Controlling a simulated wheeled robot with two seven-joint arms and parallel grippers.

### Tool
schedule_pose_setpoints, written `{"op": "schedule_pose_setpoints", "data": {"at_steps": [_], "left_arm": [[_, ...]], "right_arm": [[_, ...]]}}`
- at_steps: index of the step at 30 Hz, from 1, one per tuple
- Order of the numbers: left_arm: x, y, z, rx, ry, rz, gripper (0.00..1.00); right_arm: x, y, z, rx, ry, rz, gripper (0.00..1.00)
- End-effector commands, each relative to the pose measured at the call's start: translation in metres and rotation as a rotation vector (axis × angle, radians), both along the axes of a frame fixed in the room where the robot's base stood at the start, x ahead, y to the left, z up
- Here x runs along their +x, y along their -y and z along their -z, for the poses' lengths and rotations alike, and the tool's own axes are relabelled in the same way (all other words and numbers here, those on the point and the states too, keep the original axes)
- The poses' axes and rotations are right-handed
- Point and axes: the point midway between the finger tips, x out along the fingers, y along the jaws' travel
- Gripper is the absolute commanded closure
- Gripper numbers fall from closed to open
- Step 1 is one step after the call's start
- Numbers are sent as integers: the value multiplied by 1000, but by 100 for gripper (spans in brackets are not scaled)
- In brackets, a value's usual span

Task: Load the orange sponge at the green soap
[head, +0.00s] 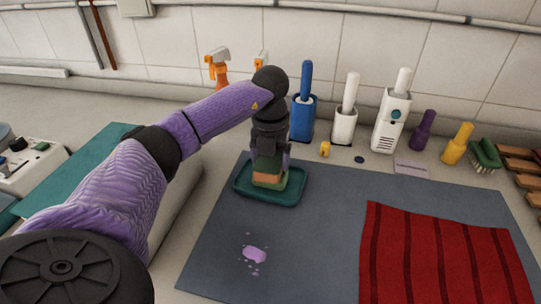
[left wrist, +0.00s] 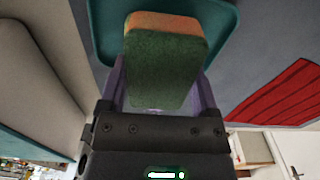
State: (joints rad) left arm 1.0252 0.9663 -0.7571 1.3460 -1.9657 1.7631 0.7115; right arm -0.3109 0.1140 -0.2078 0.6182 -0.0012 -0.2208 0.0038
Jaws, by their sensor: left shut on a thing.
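My left gripper (head: 269,158) points down over a teal tray (head: 241,188) and is shut on the orange sponge (head: 267,179), which has a green upper layer. In the left wrist view the sponge's green face (left wrist: 162,68) fills the space between the purple fingers, with orange at its far edge. A strip of green, which seems to be the green soap (head: 269,187), shows just under the sponge in the tray. It is mostly hidden, and I cannot tell whether the sponge touches it. My right gripper is not in view.
A grey mat (head: 325,230) lies under the tray, with a purple spill (head: 255,254) in front. A red striped cloth (head: 435,255) is at right. Bottles and brush holders, including a blue one (head: 302,115), line the wall behind. The mat between tray and cloth is clear.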

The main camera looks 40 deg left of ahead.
Motion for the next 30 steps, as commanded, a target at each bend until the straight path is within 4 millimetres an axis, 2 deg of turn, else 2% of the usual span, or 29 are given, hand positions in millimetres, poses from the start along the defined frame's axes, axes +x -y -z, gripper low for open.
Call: {"op": "schedule_pose_setpoints", "data": {"at_steps": [10, 30], "left_arm": [[0, 0, 5, 0, 0, 0, 68], [0, 0, 9, 1, 0, 0, 68]], "right_arm": [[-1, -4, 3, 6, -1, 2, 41], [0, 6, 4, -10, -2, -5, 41]]}}
